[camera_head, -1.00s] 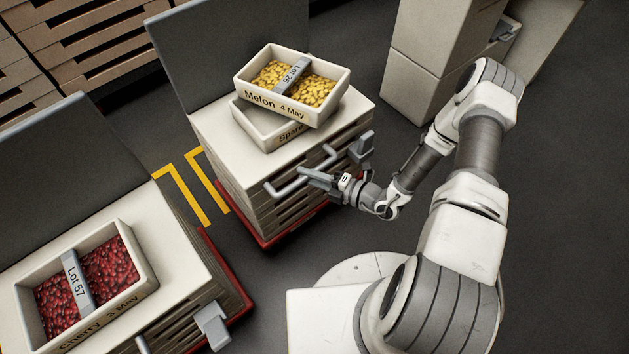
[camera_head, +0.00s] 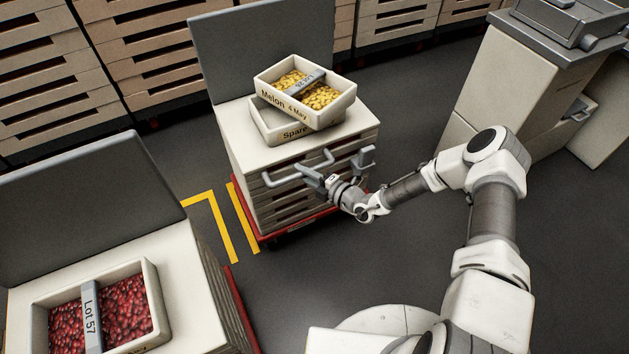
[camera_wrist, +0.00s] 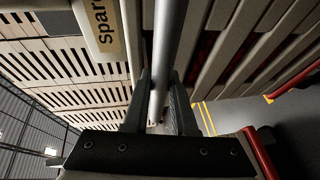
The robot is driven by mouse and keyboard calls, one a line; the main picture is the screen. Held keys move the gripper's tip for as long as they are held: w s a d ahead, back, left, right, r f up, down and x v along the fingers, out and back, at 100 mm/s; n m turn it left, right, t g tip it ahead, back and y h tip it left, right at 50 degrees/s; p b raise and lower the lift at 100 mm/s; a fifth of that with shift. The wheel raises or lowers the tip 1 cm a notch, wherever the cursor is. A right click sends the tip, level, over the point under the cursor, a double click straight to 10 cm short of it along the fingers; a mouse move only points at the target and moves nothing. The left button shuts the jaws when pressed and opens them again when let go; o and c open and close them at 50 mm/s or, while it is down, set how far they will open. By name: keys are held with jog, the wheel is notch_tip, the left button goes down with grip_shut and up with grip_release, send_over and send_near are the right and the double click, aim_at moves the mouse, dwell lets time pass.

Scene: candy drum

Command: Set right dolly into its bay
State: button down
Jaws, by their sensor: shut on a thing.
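The right dolly (camera_head: 232,118) is a stack of slatted beige trays with a white top, a grey upright back panel and a red base (camera_head: 275,235). On top sit a crate marked Spare (camera_head: 263,122) and, askew on it, a Melon crate (camera_head: 275,92) of yellow candy. My gripper (camera_head: 314,180) is shut on the grey bar handle (camera_head: 283,176) at the dolly's front. In the wrist view the bar (camera_wrist: 168,55) passes between the fingers of my gripper (camera_wrist: 158,108). Yellow floor lines (camera_head: 241,217) run beside the dolly's left side; the floor behind it is hidden.
A second dolly (camera_head: 190,270) with a crate of red candy (camera_head: 155,300) stands at front left, with a gap between the two. Tray stacks (camera_head: 150,60) line the back. A beige cabinet (camera_head: 500,85) stands at right. Floor right of the dolly is clear.

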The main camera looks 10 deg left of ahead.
aim_at(294, 162)
jog(key=shift+w+a+r, duration=0.1)
jog(key=shift+w+a, duration=0.3)
jog(key=shift+w, duration=0.3)
jog(key=shift+w+a, duration=0.4)
jog(key=shift+w, duration=0.3)
jog(key=c, duration=0.7)
grip_release()
jog(key=shift+a, duration=0.1)
jog(key=p+v, duration=0.4)
jog(key=v, duration=1.3)
jog(key=shift+s, duration=0.15)
jog(key=shift+d, duration=0.3)
